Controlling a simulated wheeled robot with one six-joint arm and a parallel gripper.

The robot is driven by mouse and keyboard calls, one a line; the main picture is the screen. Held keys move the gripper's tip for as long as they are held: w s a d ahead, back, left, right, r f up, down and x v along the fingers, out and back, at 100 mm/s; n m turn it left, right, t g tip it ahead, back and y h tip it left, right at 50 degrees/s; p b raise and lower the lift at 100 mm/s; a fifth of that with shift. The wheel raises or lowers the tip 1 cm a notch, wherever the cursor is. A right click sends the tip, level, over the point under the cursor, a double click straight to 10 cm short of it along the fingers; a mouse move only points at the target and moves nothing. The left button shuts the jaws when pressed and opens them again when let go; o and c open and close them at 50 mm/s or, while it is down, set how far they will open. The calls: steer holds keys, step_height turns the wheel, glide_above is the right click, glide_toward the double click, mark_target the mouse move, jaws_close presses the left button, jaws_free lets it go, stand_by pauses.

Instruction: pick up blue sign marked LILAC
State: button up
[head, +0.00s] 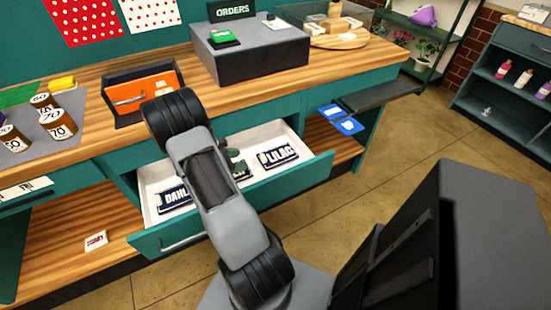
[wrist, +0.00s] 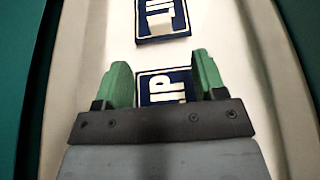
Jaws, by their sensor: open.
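The blue sign marked LILAC (head: 279,156) lies flat in the open drawer, at its right part in the head view. My gripper (head: 236,162) is over the middle of the drawer, left of the LILAC sign, partly hidden behind my arm. In the wrist view its green fingers (wrist: 162,64) are open. Between them shows another dark blue sign (wrist: 166,88) with white letters that look like "IP", its lower part hidden by the gripper. Ahead of the fingertips lies a further blue sign (wrist: 162,20), cut off by the top edge; its word is not fully readable.
A third blue sign marked DAHL... (head: 175,200) lies at the drawer's left, partly covered by my arm. The white drawer (head: 152,180) has raised walls around the signs. The wooden counter (head: 225,100) stands above and behind it.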

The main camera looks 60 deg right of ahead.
mark_target(262, 157)
steer(key=shift+b+x, duration=0.3)
steer(key=shift+x, duration=4)
steer(key=shift+c, duration=0.5)
steer(key=c, duration=0.9)
steer(key=shift+r, duration=0.15)
steer(key=shift+c, duration=0.2)
